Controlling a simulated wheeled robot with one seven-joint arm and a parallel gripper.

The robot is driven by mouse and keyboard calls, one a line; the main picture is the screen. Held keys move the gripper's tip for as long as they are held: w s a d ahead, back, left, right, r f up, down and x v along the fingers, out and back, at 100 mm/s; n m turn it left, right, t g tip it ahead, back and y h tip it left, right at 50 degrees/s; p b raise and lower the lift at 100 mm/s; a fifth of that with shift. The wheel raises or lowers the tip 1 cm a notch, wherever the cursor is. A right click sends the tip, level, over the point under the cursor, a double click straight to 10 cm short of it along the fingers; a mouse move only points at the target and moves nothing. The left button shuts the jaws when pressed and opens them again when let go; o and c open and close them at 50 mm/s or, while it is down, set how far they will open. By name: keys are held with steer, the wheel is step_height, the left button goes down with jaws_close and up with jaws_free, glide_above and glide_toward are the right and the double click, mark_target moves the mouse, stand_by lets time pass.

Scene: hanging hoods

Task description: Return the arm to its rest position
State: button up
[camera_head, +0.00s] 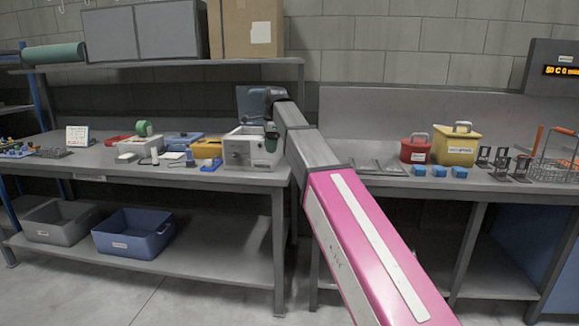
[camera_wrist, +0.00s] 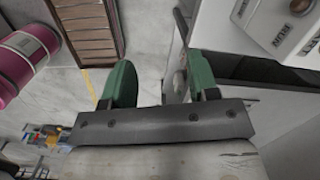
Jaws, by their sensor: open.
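My arm, with a pink link, reaches forward and up from the lower right of the head view. My gripper (camera_head: 271,130) is at its far end, beside the right end of the left workbench and next to a grey box-shaped device (camera_head: 240,152). In the wrist view, my gripper (camera_wrist: 160,85) shows two green fingers set well apart. Nothing is between them but the view of the floor and a grey edge behind. The device with dials (camera_wrist: 275,25) is close to the right finger; whether they touch I cannot tell.
The left workbench (camera_head: 75,165) carries tools and small boxes. The right workbench (camera_head: 350,190) holds a red container (camera_head: 414,150), a yellow container (camera_head: 455,149), blue blocks and a wire basket (camera_head: 553,165). A blue bin (camera_head: 133,235) stands on the lower shelf. Floor in front is clear.

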steer(key=s+d+f+n, duration=0.2)
steer(key=d+f, duration=0.3)
steer(key=f, duration=0.3)
steer(key=s+d+f+n, duration=0.2)
steer(key=d+f+n, duration=0.15)
steer(key=f, duration=0.55)
steer(key=s+d+f+n, duration=0.25)
steer(key=d+f, duration=0.25)
steer(key=f, duration=0.3)
steer(key=s+d+f+n, duration=0.4)
steer(key=s+d+f, duration=0.2)
steer(key=s+f, duration=0.2)
steer(key=s+d+f+n+h, duration=0.1)
steer(key=s+d+f+n, duration=0.3)
steer(key=s+f, duration=0.5)
step_height(320, 180, down, 3)
steer(key=d, duration=0.2)
steer(key=shift+d, duration=0.3)
